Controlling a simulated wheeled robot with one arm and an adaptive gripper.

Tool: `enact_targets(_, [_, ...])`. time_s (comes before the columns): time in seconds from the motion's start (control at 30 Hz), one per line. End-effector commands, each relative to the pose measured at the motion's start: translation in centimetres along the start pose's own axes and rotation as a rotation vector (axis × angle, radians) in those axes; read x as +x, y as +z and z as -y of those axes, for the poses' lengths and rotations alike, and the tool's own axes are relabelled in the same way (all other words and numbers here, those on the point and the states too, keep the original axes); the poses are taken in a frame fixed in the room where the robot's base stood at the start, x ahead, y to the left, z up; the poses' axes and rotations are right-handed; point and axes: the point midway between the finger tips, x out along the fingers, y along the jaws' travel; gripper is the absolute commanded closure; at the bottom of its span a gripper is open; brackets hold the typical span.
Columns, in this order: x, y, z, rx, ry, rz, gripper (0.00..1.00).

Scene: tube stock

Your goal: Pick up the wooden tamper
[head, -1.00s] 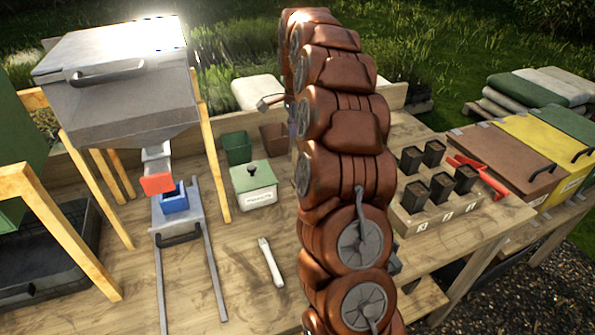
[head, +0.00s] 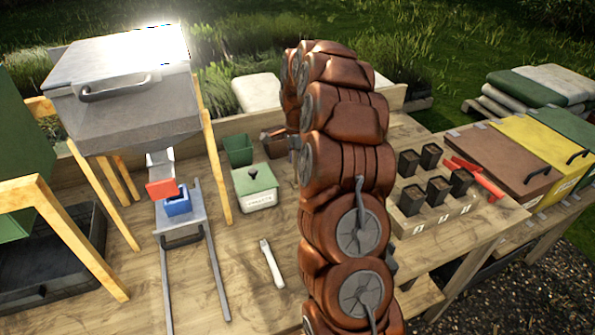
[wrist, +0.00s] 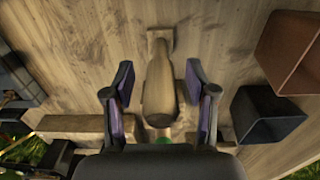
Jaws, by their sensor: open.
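The wooden tamper (wrist: 160,92) shows in the wrist view, with a rounded light-brown body and a squarish end pointing to the top of the picture. My gripper (wrist: 159,75) is open, with one dark purple-padded finger on each side of the tamper. Gaps show between the fingers and the wood, and nothing is held. A small green spot lies by the tamper's lower end, partly hidden by my gripper's body. In the head view my own arm hides the tamper, and I cannot make out my fingers there.
A green pot (head: 238,150) and a brown pot (head: 275,148) stand close by; they are right of my gripper in the wrist view. A wooden edge board (wrist: 75,125) runs behind. A green-lidded box (head: 255,188) and a pale handled tool (head: 271,264) are on the bench.

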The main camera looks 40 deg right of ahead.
Motion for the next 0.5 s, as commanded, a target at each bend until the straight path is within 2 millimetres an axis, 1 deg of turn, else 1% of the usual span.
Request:
enact_targets(0.17, [0.02,-0.02,0.04,0.0,-0.002,-0.001,0.43])
enact_targets(0.5, [0.0,0.0,0.04,0.0,-0.001,-0.001,0.78])
